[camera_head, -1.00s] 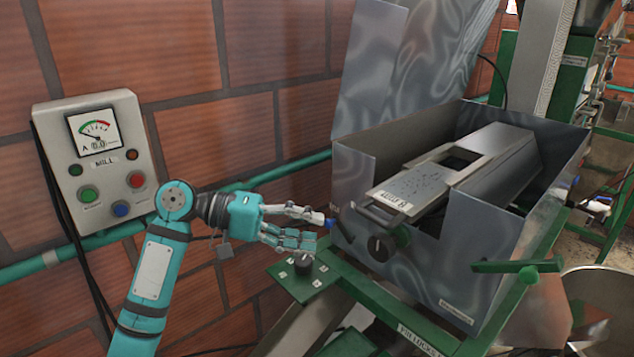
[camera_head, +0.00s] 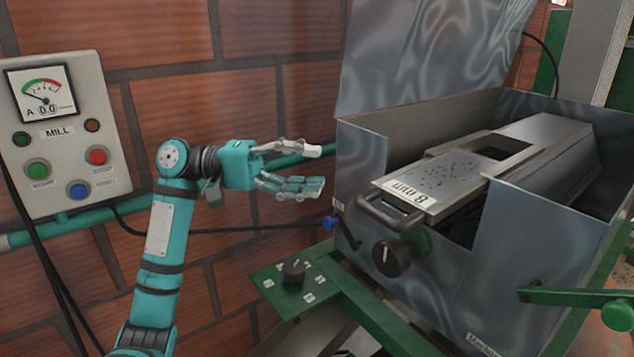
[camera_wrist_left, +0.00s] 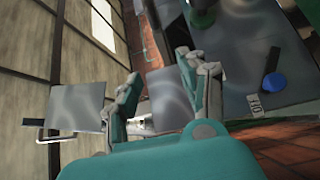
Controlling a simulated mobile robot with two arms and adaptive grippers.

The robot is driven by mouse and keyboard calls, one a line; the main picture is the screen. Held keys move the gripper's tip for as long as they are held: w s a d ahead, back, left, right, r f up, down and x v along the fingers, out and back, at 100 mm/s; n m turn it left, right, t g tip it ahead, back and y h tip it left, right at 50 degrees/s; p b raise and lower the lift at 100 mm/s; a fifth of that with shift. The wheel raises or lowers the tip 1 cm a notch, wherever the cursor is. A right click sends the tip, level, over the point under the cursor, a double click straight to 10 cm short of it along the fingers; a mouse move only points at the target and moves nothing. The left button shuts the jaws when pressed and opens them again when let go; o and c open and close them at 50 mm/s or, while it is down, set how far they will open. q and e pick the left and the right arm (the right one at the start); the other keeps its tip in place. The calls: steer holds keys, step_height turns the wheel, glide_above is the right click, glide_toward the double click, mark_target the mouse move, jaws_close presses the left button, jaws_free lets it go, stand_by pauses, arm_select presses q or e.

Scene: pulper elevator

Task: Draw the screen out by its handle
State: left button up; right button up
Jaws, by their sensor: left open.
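The screen (camera_head: 445,180) is a flat metal slide with a label at its near end, lying in the slot of the grey metal box. Its handle (camera_head: 390,212) is a dark bar at that near end, over the box's cut-out front edge. My left gripper (camera_head: 312,168) is open and empty, to the left of the box and apart from the handle. In the left wrist view its two teal fingers (camera_wrist_left: 155,92) stand apart with nothing between them. My right gripper is in neither view.
The grey box (camera_head: 520,245) has a raised lid (camera_head: 430,50), a black knob (camera_head: 392,257) and a blue knob (camera_head: 329,223) nearby. A green plate with a dial (camera_head: 294,270) lies below my gripper. A green lever (camera_head: 575,297) juts out at right. The mill control panel (camera_head: 70,135) hangs on the brick wall.

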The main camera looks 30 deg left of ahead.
arm_select(q)
steer(key=p, duration=0.7)
glide_toward(427, 175)
steer(key=x, duration=0.9)
steer(key=shift+w+a+f, duration=0.1)
steer(key=shift+f, duration=0.2)
steer(key=shift+w+d+f, duration=0.1)
steer(key=shift+w+d, duration=0.15)
steer(key=shift+d, duration=0.35)
steer(key=shift+c, duration=0.2)
jaws_close()
steer(key=shift+s+a, duration=0.1)
steer(key=shift+s, duration=0.05)
